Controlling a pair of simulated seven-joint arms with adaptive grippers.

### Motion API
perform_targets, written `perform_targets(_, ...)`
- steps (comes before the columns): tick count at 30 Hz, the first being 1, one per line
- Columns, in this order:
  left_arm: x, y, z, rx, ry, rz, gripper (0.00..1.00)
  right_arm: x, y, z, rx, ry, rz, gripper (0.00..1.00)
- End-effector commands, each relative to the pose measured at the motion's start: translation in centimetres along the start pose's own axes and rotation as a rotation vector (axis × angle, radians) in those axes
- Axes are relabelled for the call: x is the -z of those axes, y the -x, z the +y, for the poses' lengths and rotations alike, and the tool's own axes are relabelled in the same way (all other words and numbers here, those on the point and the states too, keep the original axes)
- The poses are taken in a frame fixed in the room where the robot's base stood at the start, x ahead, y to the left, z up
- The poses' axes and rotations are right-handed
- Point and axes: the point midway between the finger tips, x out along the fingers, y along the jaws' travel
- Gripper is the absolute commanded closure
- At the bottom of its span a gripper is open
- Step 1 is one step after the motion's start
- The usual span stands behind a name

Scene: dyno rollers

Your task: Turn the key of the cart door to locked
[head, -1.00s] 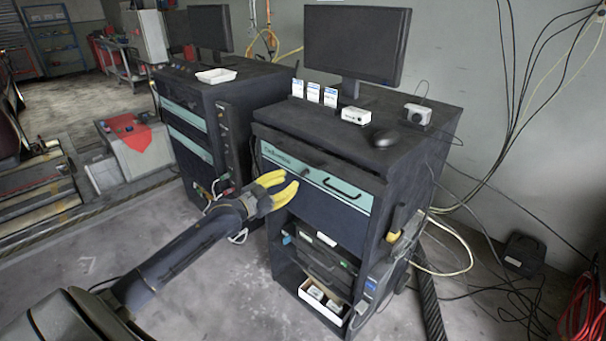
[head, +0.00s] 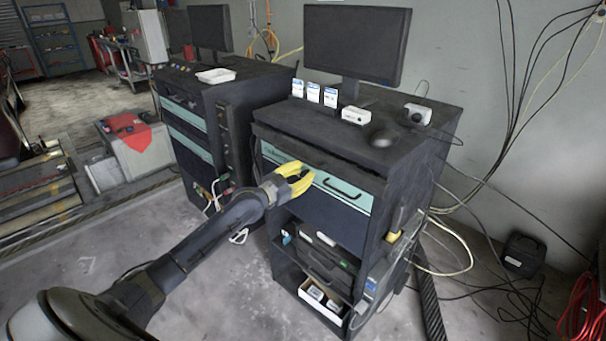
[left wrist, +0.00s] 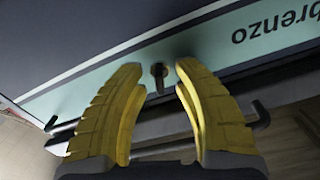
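The cart (head: 375,240) is dark, with a teal strip (head: 345,190) across its upper front door. The small dark key (left wrist: 158,76) sticks out of the teal strip in the left wrist view. My left gripper (head: 306,171), with yellow fingers, is at the door front and hides the key in the head view. In the left wrist view the left gripper (left wrist: 161,69) is open, one fingertip on each side of the key, with a visible gap on both sides. My right gripper is in neither view.
A black handle (head: 342,190) sits on the strip right of the gripper. A monitor (head: 355,45), a mouse (head: 384,138) and small boxes stand on the cart top. A second dark cart (head: 205,130) stands to the left. Cables hang at the right.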

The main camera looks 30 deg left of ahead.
Motion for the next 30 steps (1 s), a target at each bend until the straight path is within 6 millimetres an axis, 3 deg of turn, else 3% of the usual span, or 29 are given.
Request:
perform_targets(4,0.00,0.01,0.00,0.000,0.000,0.000,0.68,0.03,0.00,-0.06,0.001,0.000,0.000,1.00)
perform_targets(12,0.00,0.03,-0.01,0.000,0.000,0.000,0.99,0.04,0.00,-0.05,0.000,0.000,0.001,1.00)
perform_targets(24,0.00,0.03,-0.02,0.000,0.009,0.000,1.00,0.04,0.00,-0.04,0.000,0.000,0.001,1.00)
perform_targets(30,0.00,0.03,-0.07,0.000,0.132,0.000,1.00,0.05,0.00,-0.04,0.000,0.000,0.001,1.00)
